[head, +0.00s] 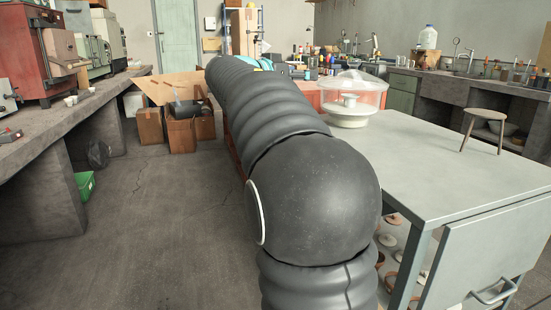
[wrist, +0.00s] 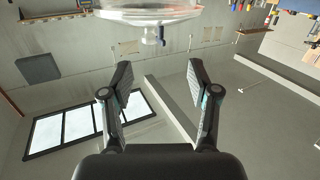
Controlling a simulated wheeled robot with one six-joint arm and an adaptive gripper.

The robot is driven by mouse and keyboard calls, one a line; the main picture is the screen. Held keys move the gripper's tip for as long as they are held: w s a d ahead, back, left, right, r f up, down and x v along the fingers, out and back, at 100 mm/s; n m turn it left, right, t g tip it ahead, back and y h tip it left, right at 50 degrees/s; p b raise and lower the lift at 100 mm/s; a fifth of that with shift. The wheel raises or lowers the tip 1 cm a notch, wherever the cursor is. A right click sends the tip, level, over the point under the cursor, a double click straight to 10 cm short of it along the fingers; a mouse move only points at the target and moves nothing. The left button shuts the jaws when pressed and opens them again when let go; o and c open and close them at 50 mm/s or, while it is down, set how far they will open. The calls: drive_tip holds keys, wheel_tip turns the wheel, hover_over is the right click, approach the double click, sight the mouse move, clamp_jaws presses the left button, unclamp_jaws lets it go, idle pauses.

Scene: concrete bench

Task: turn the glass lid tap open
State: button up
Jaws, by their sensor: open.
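The glass lid (head: 352,80) is a clear, shallow dome on a round, clear vessel with a white base, standing on the pale table (head: 440,165). In the wrist view the picture looks upside down, and the lid (wrist: 150,12) shows at the top edge, partly cut off. Its tap (wrist: 151,37) is a small clear stem with a dark blue piece at its right side. My gripper (wrist: 158,72) is open and empty, with its fingers spread apart. The tap lies beyond the fingertips, roughly in line with the gap between them, and looks untouched. My arm hides the gripper in the head view.
A wooden stool (head: 485,128) stands right of the vessel. The table between them and toward the front is clear. Cardboard boxes (head: 180,130) sit on the floor at left, near a bench with a red machine (head: 48,55). Sinks line the back right.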

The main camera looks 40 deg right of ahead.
drive_tip(key=s+a+f+n+t+y, duration=0.1)
drive_tip(key=s+a+f+n+y, duration=0.2)
drive_tip(key=a+f, duration=0.4)
drive_tip(key=s+a+f+n+t+y, duration=0.1)
drive_tip(key=s+a+f+n+y, duration=0.3)
drive_tip(key=s+a+f, duration=0.2)
drive_tip(key=shift+s+a+f+n+y, duration=0.35)
drive_tip(key=shift+a+f, duration=0.2)
drive_tip(key=shift+f, duration=0.6)
